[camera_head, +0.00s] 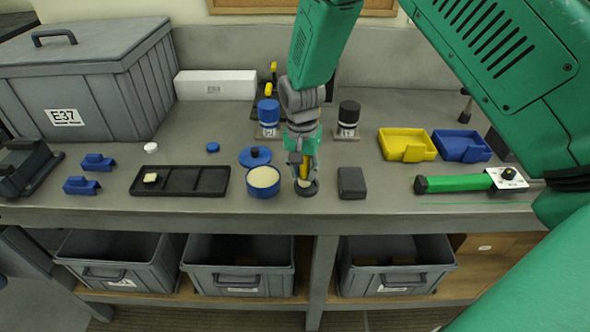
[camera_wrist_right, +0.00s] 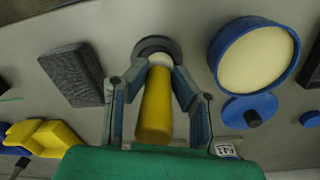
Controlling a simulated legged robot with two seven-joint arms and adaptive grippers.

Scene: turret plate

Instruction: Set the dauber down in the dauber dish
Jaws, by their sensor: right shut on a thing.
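My right gripper (camera_head: 303,168) is shut on the dauber, a yellow-handled tool with a pale tip (camera_head: 304,174). In the right wrist view the yellow handle of the dauber (camera_wrist_right: 155,110) lies between the two fingers (camera_wrist_right: 157,95). Its pale head is at the dauber dish, a small dark round dish (camera_head: 307,189) on the bench; the dish's rim (camera_wrist_right: 146,46) shows behind the head. I cannot tell whether the head touches the dish floor. My left gripper is not in view.
A blue pot of cream paste (camera_head: 264,192) stands just left of the dish, with its blue lid (camera_head: 255,156) behind it. A dark grey block (camera_head: 351,183) is to the right. A black tray (camera_head: 180,192) lies farther left. Blue (camera_head: 268,112) and black (camera_head: 348,113) capped bottles stand behind.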

